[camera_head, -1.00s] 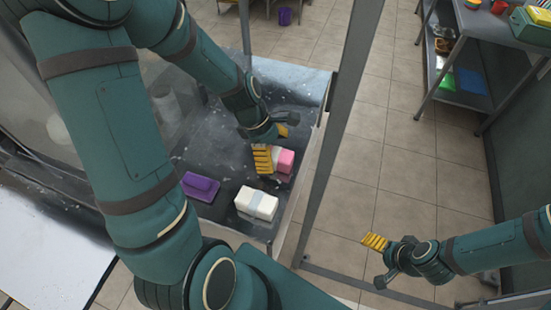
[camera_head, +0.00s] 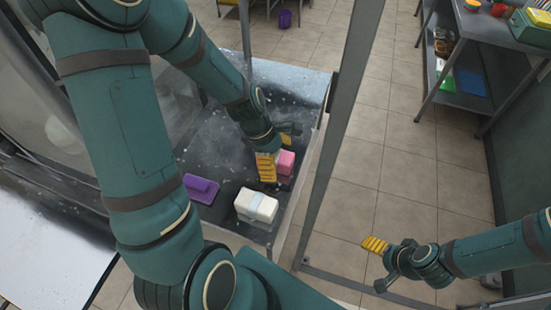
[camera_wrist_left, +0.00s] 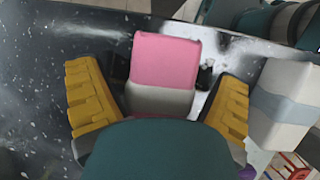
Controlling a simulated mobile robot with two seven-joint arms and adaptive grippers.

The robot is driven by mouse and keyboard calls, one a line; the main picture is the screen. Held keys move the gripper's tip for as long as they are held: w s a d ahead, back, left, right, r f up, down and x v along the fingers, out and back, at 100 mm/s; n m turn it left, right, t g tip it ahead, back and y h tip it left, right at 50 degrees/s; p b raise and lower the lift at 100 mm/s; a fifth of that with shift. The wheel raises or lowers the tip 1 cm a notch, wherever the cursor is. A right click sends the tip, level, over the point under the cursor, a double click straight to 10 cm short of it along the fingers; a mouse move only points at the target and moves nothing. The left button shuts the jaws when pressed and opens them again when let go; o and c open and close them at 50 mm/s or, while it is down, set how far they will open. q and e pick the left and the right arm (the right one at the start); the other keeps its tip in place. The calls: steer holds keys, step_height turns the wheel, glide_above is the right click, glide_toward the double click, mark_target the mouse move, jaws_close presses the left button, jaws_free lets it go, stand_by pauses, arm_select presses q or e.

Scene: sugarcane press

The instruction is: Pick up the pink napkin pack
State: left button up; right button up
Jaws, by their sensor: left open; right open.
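The pink napkin pack (camera_head: 286,161) stands on the dark counter near its right edge, pink with a pale band. In the left wrist view the pack (camera_wrist_left: 165,62) lies between the two yellow fingers, with a gap on each side. My left gripper (camera_head: 275,158) is open around or just above the pack; it shows in the left wrist view (camera_wrist_left: 157,108) with both fingers spread. The pack's near end is hidden behind the gripper body. My right gripper (camera_head: 381,262) is open and empty over the floor at the right, far from the counter.
A white napkin pack (camera_head: 256,205) with a pale blue band stands close by on the counter, and it is right of the fingers in the left wrist view (camera_wrist_left: 284,104). A purple block (camera_head: 201,187) lies to the left. A metal post (camera_head: 340,130) rises beside the counter's right edge.

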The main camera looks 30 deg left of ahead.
arm_select(q)
steer(key=c, duration=1.3)
